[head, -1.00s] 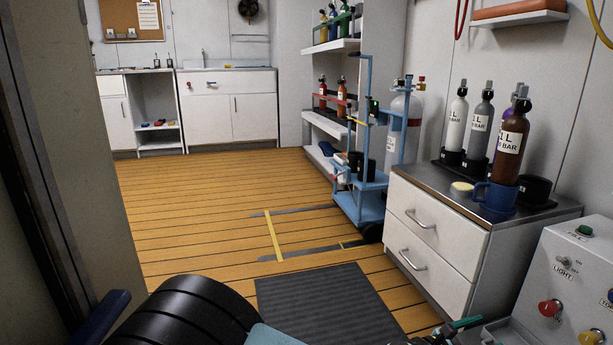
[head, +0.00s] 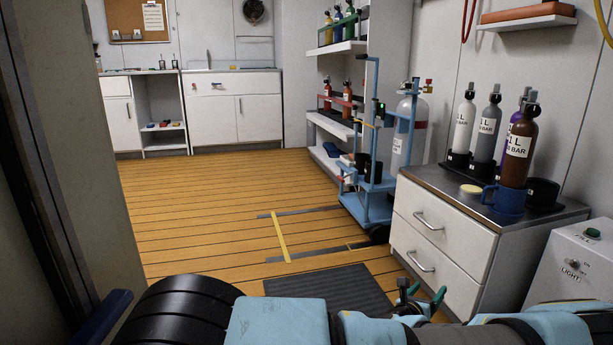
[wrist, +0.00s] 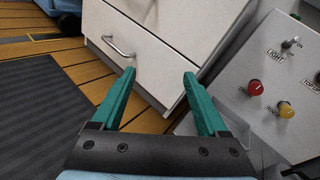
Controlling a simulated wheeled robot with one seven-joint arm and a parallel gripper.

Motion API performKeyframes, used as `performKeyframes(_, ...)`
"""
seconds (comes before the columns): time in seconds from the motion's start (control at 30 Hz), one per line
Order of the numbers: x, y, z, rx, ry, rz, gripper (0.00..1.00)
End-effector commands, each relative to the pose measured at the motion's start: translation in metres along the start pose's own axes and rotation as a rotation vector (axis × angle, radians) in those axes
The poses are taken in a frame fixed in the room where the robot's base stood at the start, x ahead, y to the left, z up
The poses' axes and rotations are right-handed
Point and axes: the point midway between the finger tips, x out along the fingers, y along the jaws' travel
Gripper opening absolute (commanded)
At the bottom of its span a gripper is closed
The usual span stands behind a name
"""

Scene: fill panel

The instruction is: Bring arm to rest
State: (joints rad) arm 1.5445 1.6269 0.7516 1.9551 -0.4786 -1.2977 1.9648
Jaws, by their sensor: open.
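My gripper (wrist: 158,80) shows in the wrist view with its two green fingers spread apart and nothing between them. Beyond the fingertips is the lower front of a white drawer cabinet (wrist: 165,42). In the head view my light-blue arm lies across the bottom edge. The green gripper fingers (head: 424,292) show small there, low in front of the same cabinet (head: 432,232). I cannot tell the exact gap between the fingertips and the drawer front.
Several gas bottles and a blue mug (head: 504,199) stand on the cabinet. A blue cart (head: 378,206) is behind it. A dark mat (head: 345,288) lies on open wooden floor.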

Motion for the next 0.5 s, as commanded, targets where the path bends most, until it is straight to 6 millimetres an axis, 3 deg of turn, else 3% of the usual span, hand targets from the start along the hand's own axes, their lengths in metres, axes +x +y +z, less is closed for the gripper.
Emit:
performKeyframes(0.03, -0.001, 0.021, 0.016, -0.095, -0.002, 0.081, 0.77)
performKeyframes(0.17, -0.015, 0.080, 0.044, -0.419, -0.001, 0.328, 0.77)
performKeyframes(0.3, -0.045, 0.133, 0.069, -0.802, -0.031, 0.588, 0.77)
performKeyframes(0.5, -0.102, 0.173, 0.102, -1.328, -0.120, 0.901, 0.77)
